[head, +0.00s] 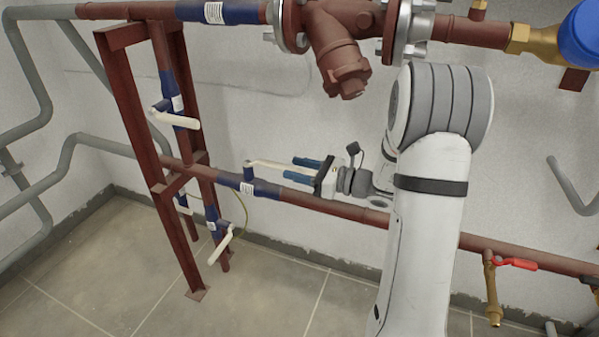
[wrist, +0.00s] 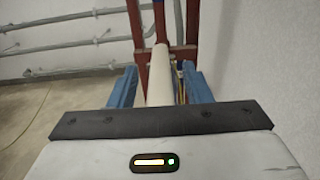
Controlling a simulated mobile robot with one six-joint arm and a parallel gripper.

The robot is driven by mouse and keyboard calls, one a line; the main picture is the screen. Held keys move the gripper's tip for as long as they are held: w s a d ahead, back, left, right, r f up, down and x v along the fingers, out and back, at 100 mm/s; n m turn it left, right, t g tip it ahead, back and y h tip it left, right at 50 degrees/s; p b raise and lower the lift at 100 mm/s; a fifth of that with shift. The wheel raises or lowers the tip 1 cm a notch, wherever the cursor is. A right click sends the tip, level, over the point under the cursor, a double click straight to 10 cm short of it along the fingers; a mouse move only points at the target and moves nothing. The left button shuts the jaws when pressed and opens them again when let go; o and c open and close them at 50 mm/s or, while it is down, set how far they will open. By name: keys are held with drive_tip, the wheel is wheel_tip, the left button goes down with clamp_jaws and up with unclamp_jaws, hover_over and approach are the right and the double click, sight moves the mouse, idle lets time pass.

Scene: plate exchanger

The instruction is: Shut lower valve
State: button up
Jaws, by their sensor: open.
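The valve on the lower horizontal pipe has a blue body (head: 262,188) and a long cream lever handle (head: 265,165). The handle points right, roughly along the pipe. My gripper (head: 289,168) is open, with its blue fingers pointing left along the handle. The handle's near end is hidden by the gripper body in the wrist view.
A red steel frame (head: 125,110) stands left, carrying further cream-handled valves (head: 178,120) and (head: 221,245), which hang close by. A thick flanged pipe (head: 340,50) runs above. A red-handled tap (head: 515,263) is at right. The tiled floor (head: 270,290) below is clear.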

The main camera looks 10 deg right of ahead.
drive_tip(key=shift+a, duration=0.1)
drive_tip(key=shift+c, duration=0.6)
clamp_jaws()
